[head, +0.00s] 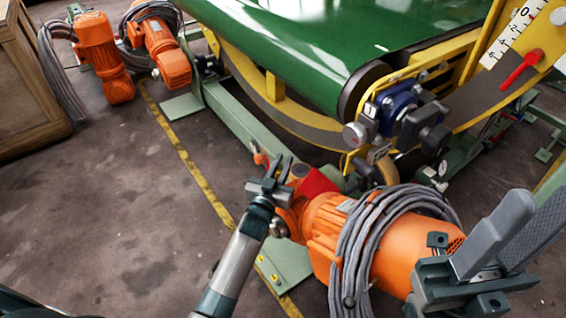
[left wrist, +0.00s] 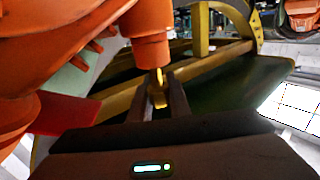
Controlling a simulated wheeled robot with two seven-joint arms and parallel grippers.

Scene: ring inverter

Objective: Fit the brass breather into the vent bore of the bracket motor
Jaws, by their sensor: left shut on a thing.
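The orange bracket motor (head: 325,225) lies in the lower middle of the head view, with grey cable coiled around it. My left gripper (head: 278,168) is at its far left end, beside a red plate (head: 318,184). In the left wrist view, that gripper (left wrist: 158,92) is shut on the small brass breather (left wrist: 158,86). The breather's tip is right at the end of an orange cylindrical boss (left wrist: 152,48); I cannot tell whether it is touching or inside. The vent bore is hidden. My right gripper (head: 540,205) is open and empty at the right edge.
A green conveyor belt (head: 290,35) on a yellow curved frame (head: 275,90) fills the back. A pale green frame beam (head: 230,120) runs beside the motor. Other orange motors (head: 97,55) and a wooden crate (head: 25,90) stand at upper left. The floor at left is clear.

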